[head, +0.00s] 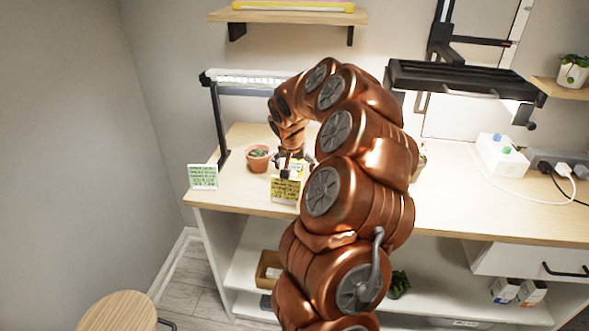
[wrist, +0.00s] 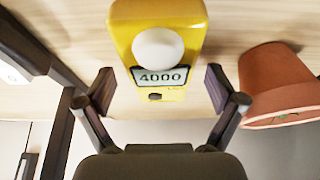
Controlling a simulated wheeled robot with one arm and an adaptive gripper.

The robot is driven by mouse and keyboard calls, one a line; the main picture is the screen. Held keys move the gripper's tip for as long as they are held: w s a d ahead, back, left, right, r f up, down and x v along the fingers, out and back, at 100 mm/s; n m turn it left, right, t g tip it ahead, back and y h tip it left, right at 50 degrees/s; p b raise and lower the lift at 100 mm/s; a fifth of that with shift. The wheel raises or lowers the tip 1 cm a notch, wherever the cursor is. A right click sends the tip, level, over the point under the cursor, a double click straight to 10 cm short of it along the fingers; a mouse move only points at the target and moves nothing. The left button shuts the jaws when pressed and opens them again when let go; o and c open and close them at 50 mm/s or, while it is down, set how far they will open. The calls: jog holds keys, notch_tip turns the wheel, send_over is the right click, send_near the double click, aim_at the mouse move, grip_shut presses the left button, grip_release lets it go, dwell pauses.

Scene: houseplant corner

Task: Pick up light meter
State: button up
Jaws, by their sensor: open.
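The light meter (wrist: 160,30) is a yellow block with a white round dome and a grey display reading 4000. In the wrist view it lies on the wooden tabletop, between and just beyond my open fingers (wrist: 160,92). There is a gap between each finger and the meter's sides. In the head view my gripper (head: 293,165) is over the table near the terracotta pot, and only a small yellow part of the meter (head: 297,167) shows; the rest is hidden by my gripper and a card.
A terracotta pot (head: 258,158) with a small plant stands close beside my gripper; it also shows in the wrist view (wrist: 275,85). A yellow card (head: 285,190) and a pale green card (head: 203,177) stand at the front edge. A black lamp post (head: 218,120) rises at left.

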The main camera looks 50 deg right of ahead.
jog(key=c, duration=1.5)
jog(key=shift+r, duration=0.1)
